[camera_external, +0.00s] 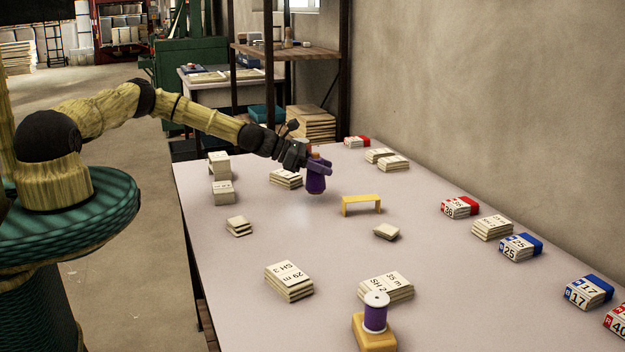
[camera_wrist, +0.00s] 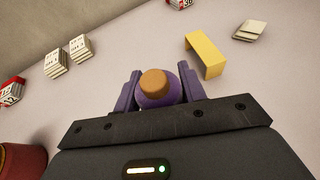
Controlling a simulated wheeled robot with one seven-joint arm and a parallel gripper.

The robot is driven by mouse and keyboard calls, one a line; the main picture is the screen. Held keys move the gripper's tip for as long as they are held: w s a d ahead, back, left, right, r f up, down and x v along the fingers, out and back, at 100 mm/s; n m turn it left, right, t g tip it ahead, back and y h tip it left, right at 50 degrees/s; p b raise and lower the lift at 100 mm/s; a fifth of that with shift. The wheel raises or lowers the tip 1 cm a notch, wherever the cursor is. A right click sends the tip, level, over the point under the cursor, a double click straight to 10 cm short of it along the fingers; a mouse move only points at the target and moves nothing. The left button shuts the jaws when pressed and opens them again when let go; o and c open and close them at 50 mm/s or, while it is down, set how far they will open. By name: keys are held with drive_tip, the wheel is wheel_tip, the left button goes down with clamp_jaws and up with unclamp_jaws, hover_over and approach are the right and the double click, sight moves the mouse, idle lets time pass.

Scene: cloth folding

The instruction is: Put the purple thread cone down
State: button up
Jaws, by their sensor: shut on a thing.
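The purple thread cone (camera_external: 316,183) is upright between the fingers of my gripper (camera_external: 318,166), over the far middle of the table. In the wrist view the cone's orange-brown top (camera_wrist: 154,82) shows between the two purple fingers of my gripper (camera_wrist: 158,92), which are shut on it. The cone's base is close to the tabletop (camera_external: 330,245); I cannot tell whether it touches. The fingers hide part of its sides.
A yellow bridge-shaped piece (camera_external: 361,199) stands just right of the cone. Folded cloth stacks lie around, one (camera_external: 286,178) close to the left. A purple spool (camera_external: 375,313) on a yellow block (camera_external: 374,335) stands at the front. The table middle in front of the cone is clear.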

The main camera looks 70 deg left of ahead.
drive_tip(key=shift+f, duration=1.15)
drive_tip(key=shift+f, duration=0.1)
drive_tip(key=o, duration=1.1)
drive_tip(key=shift+c, duration=0.2)
drive_tip(key=v, duration=1.2)
drive_tip(key=shift+b, duration=0.45)
